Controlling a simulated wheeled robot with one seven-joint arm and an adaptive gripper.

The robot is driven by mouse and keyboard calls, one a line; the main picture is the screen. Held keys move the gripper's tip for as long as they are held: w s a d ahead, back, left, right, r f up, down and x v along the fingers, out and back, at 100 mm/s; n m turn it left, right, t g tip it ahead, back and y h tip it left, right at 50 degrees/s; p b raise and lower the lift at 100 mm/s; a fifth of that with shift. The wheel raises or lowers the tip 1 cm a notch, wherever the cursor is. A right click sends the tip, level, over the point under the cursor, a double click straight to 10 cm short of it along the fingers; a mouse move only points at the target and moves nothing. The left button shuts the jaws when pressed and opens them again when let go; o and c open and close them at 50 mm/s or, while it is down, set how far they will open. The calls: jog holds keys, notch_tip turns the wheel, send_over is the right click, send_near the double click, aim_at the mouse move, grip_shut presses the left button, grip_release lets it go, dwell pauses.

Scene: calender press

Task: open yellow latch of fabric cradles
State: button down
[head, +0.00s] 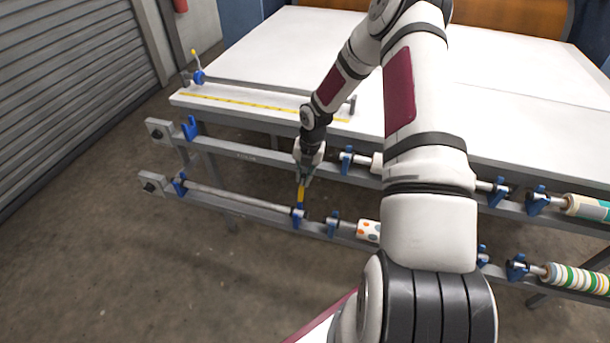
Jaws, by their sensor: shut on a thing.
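The yellow latch (300,194) stands up from a blue cradle (298,217) on the lower rail, left of the middle of the head view. My gripper (303,179) points down over it and is shut on the latch's upper end. A bare grey rod (240,199) lies along the lower rail, from a blue cradle (180,185) at the left end to the one under my gripper. My gripper hides the top of the latch.
A white table (270,50) stands behind the rails. Fabric rolls (575,278) sit in more blue cradles at the right. My arm covers the middle of the rails. The concrete floor (130,270) at the left front is clear.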

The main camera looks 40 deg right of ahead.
jog(key=shift+s+a+r, duration=0.25)
jog(key=shift+s+a, duration=0.35)
jog(key=shift+a, duration=0.1)
jog(key=shift+f, duration=0.1)
jog(key=c, duration=1.7)
grip_release()
jog(key=shift+w, duration=0.1)
jog(key=shift+d+r, duration=0.15)
jog(key=shift+r, duration=0.35)
jog(key=r, duration=0.7)
jog(key=s+d+r, duration=0.1)
jog(key=r, duration=0.3)
jog(key=shift+s, duration=0.1)
